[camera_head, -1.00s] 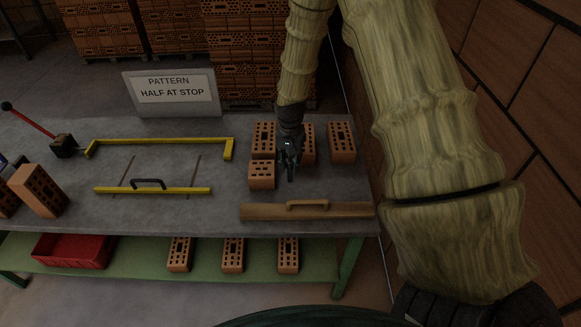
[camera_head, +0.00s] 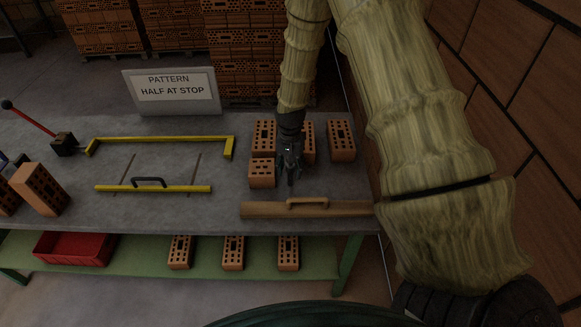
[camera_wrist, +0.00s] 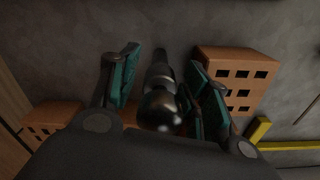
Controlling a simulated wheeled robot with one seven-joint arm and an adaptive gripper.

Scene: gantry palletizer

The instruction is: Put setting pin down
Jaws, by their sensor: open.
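The setting pin (camera_wrist: 160,108) shows in the wrist view as a dark metal pin with a round, shiny knob toward the camera and a narrower shaft beyond it. My gripper (camera_wrist: 165,82) is open, with a green-padded finger on each side of the pin. The left finger is clear of it; whether the right one touches it I cannot tell. The pin's far end appears close to the grey table top, but contact is unclear. In the head view my gripper (camera_head: 290,178) is low over the table among the bricks, and I cannot make out the pin there.
Perforated bricks stand close by, one left of my gripper (camera_head: 262,173) and one behind right (camera_head: 341,141). A wooden board with a handle (camera_head: 265,210) lies in front.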

